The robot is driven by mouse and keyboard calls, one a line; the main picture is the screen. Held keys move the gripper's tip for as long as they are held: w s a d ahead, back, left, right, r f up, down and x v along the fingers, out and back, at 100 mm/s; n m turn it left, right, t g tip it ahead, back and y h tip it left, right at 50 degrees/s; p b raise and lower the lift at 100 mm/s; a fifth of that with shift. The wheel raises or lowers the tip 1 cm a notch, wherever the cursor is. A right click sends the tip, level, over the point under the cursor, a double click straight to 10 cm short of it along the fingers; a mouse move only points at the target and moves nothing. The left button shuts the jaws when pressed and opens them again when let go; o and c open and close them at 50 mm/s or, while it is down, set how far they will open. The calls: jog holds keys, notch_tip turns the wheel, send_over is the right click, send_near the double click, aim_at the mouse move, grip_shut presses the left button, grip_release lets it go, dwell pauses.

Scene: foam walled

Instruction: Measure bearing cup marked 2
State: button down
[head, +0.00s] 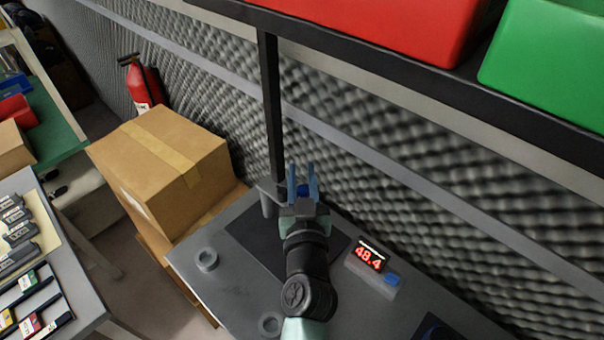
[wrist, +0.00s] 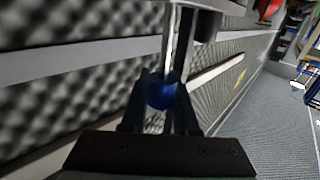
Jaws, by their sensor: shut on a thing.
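My gripper (head: 303,180) is raised over the dark mat at the back of the grey bench, close to a grey upright part (head: 268,199). In the wrist view its fingers (wrist: 160,105) are shut on a small blue cylinder (wrist: 162,92), with a shiny metal post behind it. Two grey ring-shaped cups stand on the bench, one at the left (head: 207,259) and one at the front (head: 270,323). No number is readable on either. A grey readout box (head: 372,284) right of my arm shows red digits, seemingly 48.4 or 49.4, and has a blue button (head: 392,279).
A black post (head: 271,110) rises behind my gripper to a shelf with red (head: 390,25) and green (head: 550,50) bins. A foam wall (head: 420,150) runs behind the bench. Cardboard boxes (head: 165,165) stand left. A side table (head: 65,270) holds several small items.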

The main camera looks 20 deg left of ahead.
jog(key=shift+f+b, duration=2.3)
jog(key=shift+b, duration=0.3)
jog(key=shift+r, duration=0.1)
jog(key=c, duration=0.7)
grip_release()
jog(key=shift+o, duration=0.2)
jog(key=shift+a+r, duration=0.1)
